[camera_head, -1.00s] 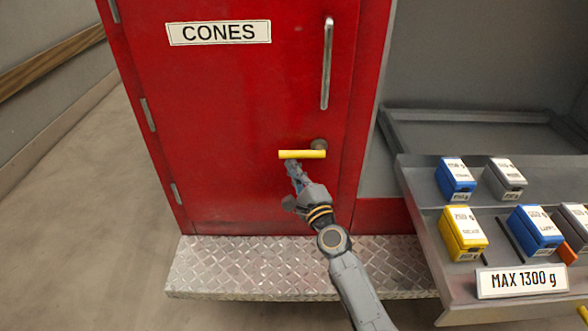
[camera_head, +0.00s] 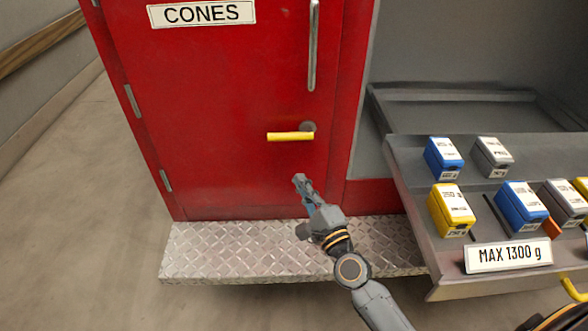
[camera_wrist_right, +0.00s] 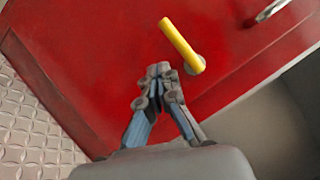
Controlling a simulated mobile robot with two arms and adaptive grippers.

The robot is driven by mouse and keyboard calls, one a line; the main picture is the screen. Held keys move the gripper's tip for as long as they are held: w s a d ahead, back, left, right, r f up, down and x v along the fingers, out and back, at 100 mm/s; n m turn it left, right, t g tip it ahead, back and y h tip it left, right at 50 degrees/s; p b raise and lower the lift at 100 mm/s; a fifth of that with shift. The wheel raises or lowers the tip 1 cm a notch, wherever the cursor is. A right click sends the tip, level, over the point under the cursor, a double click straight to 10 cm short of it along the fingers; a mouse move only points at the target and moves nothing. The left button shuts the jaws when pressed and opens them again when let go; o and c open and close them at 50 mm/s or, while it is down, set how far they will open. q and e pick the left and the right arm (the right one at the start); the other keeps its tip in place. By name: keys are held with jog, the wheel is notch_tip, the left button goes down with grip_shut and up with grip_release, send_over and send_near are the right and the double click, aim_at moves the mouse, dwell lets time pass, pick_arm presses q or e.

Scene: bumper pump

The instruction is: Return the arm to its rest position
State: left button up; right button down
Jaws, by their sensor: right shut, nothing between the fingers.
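My right gripper (camera_head: 300,181) is shut and empty in the head view. It is in front of the red door (camera_head: 225,95) marked CONES, below the yellow handle (camera_head: 290,137) and apart from it. The handle lies level and the door is shut. In the right wrist view the closed fingertips (camera_wrist_right: 158,70) point toward the red door, with the yellow handle (camera_wrist_right: 181,43) beyond them. My left gripper shows in neither view.
A diamond-plate step (camera_head: 240,250) runs below the door. To the right, a grey tray (camera_head: 410,170) holds several blue, grey and yellow boxes behind a MAX 1300 g sign (camera_head: 508,255). A metal grab bar (camera_head: 313,45) is above the handle. Open floor (camera_head: 70,210) lies to the left.

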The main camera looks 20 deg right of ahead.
jog(key=shift+s+f, duration=0.1)
jog(key=shift+s, duration=0.35)
jog(key=s+f+n+g+p, duration=0.1)
jog(key=s+f+n+g, duration=0.25)
jog(key=f, duration=0.75)
jog(key=s+f+n+g+p, duration=0.1)
jog(key=s+f+n+g, duration=0.3)
jog(key=f, duration=0.8)
jog(key=s+f+n+g+p, duration=0.15)
jog(key=s+f+n, duration=0.3)
jog(key=f, duration=0.65)
pick_arm(q)
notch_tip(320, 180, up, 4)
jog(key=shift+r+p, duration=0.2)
jog(key=shift+p, duration=0.25)
pick_arm(e)
jog(key=s+d+f+n+g, duration=0.1)
jog(key=s+f+n+g, duration=0.2)
jog(key=s+f, duration=0.3)
jog(key=s+d+f+n+g+h, duration=0.1)
jog(key=s+f, duration=0.5)
jog(key=s, duration=1)
jog(key=s+d+f+n+g+h, duration=0.1)
jog(key=s+f+n+g, duration=0.4)
jog(key=s, duration=0.6)
jog(key=shift+s+d+f+n+g, duration=0.35)
jog(key=shift+d+f+n, duration=0.45)
jog(key=shift+n, duration=0.4)
